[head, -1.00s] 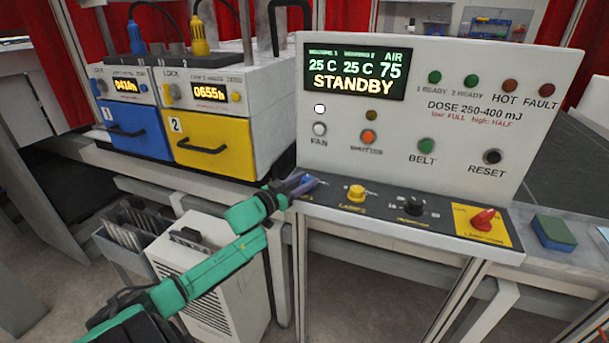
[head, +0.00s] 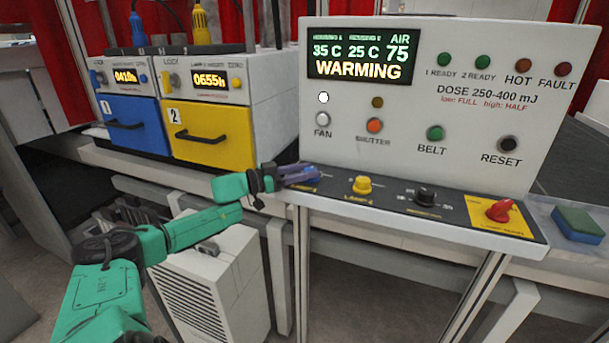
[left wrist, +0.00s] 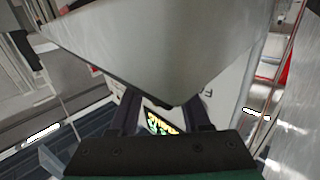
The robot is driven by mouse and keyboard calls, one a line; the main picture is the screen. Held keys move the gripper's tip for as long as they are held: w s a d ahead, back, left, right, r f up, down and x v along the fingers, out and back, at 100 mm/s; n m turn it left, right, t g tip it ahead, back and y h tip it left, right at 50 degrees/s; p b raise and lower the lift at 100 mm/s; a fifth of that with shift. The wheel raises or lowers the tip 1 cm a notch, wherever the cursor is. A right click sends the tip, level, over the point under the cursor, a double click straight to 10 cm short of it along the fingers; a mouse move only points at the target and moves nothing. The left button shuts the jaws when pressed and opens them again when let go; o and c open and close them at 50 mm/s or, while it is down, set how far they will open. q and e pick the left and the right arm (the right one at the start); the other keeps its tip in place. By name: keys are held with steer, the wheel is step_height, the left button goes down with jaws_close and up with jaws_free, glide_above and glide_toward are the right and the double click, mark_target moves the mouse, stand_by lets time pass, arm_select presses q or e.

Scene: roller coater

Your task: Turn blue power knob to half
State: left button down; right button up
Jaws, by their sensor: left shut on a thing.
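My left gripper (head: 310,176) reaches in from the left to the left end of the black control strip (head: 392,199), where the blue power knob sits. The gripper is shut on the knob, which is mostly hidden by the fingers, so its pointer angle cannot be read. In the left wrist view, the two dark fingers (left wrist: 163,112) show with a large grey surface in front of them; the knob cannot be made out there. The display (head: 360,57) reads WARMING, with 35 C, 25 C and 75. My right gripper is out of view.
Right of the gripper on the strip are a yellow knob (head: 362,185), a black knob (head: 425,195) and a red switch (head: 499,210). Blue (head: 137,127) and yellow (head: 214,136) drawer units stand left. A white cabinet (head: 215,280) is below. A sponge (head: 577,224) lies right.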

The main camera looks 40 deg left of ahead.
arm_select(q)
steer(key=shift+c, duration=1.8)
jaws_free()
steer(key=shift+p+v, duration=0.6)
steer(key=shift+v, duration=0.75)
steer(key=p+v, duration=0.6)
steer(key=v, duration=0.5)
steer(key=shift+s+a, duration=0.2)
steer(key=shift+s, duration=0.15)
steer(key=shift+f, duration=0.1)
